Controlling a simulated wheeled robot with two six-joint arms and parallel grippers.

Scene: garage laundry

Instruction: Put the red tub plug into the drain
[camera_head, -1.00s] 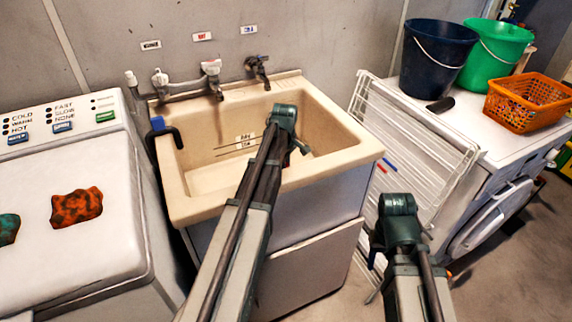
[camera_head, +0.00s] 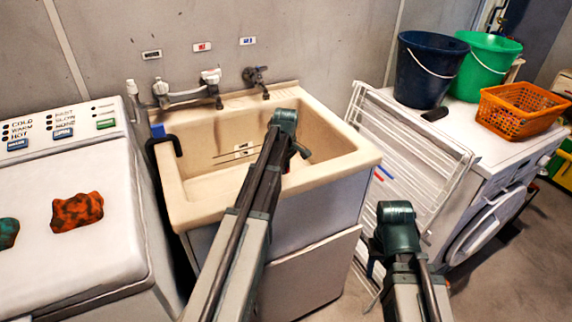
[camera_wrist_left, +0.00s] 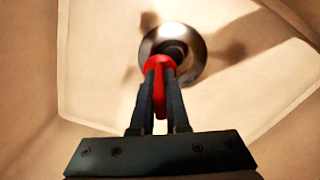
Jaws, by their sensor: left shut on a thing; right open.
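In the left wrist view, my left gripper (camera_wrist_left: 160,85) is shut on the red tub plug (camera_wrist_left: 159,63). The plug appears in front of the lower left part of the round metal drain (camera_wrist_left: 190,47), overlapping its dark opening. I cannot tell whether they touch. My right gripper (camera_head: 376,262) is open and empty, to the right of the sink cabinet.
A white drying rack (camera_head: 405,150) leans at the right. A washer (camera_head: 85,260) with cloths stands left. Buckets (camera_head: 425,75) and an orange basket (camera_head: 515,108) sit right.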

